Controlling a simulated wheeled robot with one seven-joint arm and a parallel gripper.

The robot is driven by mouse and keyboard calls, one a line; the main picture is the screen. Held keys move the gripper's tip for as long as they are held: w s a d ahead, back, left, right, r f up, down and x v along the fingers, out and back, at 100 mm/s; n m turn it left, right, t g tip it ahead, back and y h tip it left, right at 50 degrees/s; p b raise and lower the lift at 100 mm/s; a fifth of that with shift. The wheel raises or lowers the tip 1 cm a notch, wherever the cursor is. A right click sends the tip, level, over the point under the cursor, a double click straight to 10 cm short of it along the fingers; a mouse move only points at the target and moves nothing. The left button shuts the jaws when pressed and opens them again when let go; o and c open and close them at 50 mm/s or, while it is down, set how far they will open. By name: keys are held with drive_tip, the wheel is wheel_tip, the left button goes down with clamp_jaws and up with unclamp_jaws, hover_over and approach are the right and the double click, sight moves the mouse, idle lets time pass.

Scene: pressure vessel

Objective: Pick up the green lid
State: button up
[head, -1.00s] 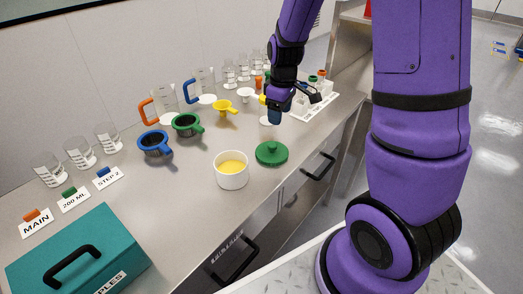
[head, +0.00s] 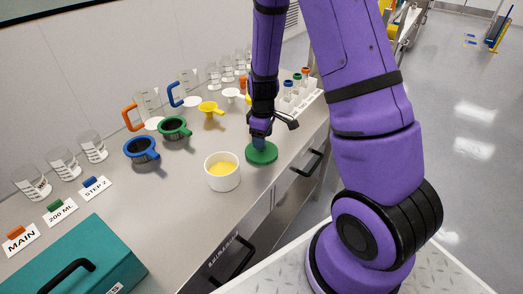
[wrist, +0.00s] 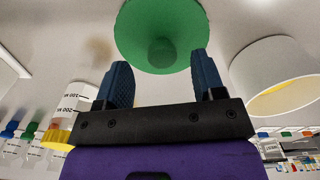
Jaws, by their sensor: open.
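The green lid (head: 262,153) is a round disc with a knob, lying on the steel counter beside the white pot. In the wrist view the lid (wrist: 160,28) is just beyond my fingertips, its knob in line with the gap between them. My gripper (head: 259,142) is right above the lid in the head view and hides its knob there. The two blue fingers of my gripper (wrist: 162,82) are apart with nothing between them. I cannot tell whether they touch the lid.
The open white pot (head: 222,177) with yellow contents stands left of the lid. A green strainer (head: 174,127), a blue strainer (head: 141,149) and a yellow funnel (head: 211,109) are further back. A teal case (head: 92,258) is at the front left.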

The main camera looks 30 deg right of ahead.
drive_tip(key=shift+a+f, duration=0.15)
drive_tip(key=shift+f, duration=1.7)
drive_tip(key=c, duration=1)
drive_tip(key=shift+w+r, duration=0.1)
